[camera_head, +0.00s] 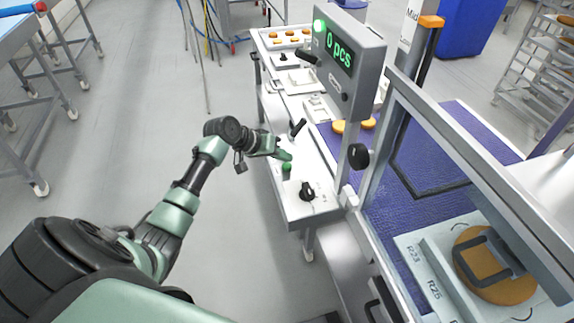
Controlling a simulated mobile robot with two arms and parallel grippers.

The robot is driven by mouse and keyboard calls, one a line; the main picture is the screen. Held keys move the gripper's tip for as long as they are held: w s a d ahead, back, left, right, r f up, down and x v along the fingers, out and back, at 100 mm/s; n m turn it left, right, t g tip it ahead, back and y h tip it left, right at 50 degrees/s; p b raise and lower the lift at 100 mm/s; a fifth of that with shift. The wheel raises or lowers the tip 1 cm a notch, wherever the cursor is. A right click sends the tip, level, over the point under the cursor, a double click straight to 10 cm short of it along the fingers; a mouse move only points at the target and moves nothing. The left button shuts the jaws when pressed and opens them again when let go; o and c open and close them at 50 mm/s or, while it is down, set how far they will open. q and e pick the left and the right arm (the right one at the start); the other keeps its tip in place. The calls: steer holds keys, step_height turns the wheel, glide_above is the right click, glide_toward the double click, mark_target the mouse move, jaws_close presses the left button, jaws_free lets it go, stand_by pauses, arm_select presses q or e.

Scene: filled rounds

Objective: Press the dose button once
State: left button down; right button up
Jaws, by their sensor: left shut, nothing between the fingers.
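A green button (286,167) stands on the white control panel (298,211) at the near end of the machine, and I take it to be the dose button. My left gripper (284,155) is shut and empty, with its tip just above and beside the green button. I cannot tell whether the tip touches it. A black knob (307,190) sits on the same panel, nearer and to the right of the button. The grey display (342,58) above reads "0 pcs" in green, with a lit green lamp at its top left. My right gripper is not in view.
A black lever (298,128) rises behind my left gripper. A metal frame (480,150) and a blue belt (400,215) with orange rounds (340,126) lie to the right.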

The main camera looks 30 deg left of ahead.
mark_target(284, 166)
arm_select(q)
steer(key=shift+f, duration=0.15)
steer(key=shift+f, duration=0.3)
stand_by(0.3)
steer(key=shift+f+b, duration=0.3)
steer(key=shift+f, duration=0.3)
stand_by(0.8)
steer(key=shift+r+p, duration=1)
step_height(284, 166, up, 5)
steer(key=p, duration=0.5)
steer(key=shift+r, duration=0.1)
